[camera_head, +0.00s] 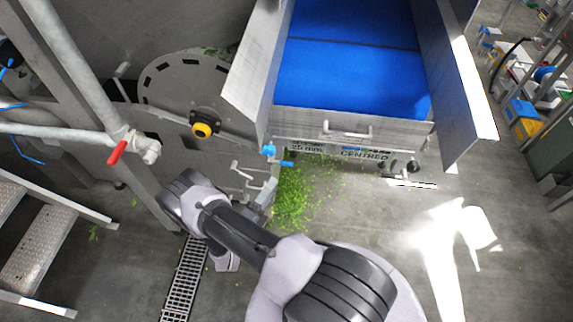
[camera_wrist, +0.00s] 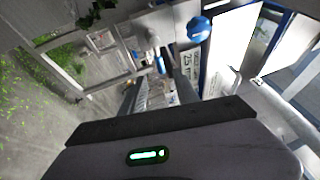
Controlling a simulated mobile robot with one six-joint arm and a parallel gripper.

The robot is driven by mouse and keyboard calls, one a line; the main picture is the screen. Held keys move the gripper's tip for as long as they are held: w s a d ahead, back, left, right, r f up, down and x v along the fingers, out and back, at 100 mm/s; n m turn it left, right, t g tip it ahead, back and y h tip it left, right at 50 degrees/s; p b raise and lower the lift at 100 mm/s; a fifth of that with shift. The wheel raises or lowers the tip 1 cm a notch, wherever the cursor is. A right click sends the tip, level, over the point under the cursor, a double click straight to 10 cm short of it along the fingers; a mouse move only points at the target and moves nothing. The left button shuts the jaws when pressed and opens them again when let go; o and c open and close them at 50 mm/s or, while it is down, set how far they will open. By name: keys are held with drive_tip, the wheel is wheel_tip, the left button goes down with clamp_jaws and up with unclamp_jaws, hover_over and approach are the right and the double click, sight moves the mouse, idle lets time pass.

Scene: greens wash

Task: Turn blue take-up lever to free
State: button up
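The blue take-up lever (camera_head: 269,150) sits at the near left corner of the blue-belted conveyor, with a blue arm pointing right. In the wrist view a round blue knob (camera_wrist: 198,29) shows at the upper middle, and a smaller blue piece (camera_wrist: 160,65) shows ahead between the fingers. I cannot tell for sure which part of the lever each is. My gripper (camera_head: 268,186) is just below the lever in the head view. In the wrist view its two fingers (camera_wrist: 157,82) stand apart with nothing clearly held. Contact with the lever cannot be made out.
The conveyor's metal end plate (camera_head: 300,128) carries a handle and a "CENTRED" label. A red-handled valve (camera_head: 117,152) and a yellow knob (camera_head: 202,130) are to the left. Green scraps (camera_head: 292,195) litter the floor. A drain grate (camera_head: 183,280) and metal steps (camera_head: 35,245) lie lower left.

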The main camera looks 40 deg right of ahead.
sight(287, 163)
drive_tip(key=b+x, duration=0.1)
drive_tip(key=x, duration=0.9)
drive_tip(key=shift+s, duration=0.1)
clamp_jaws()
idle(0.9)
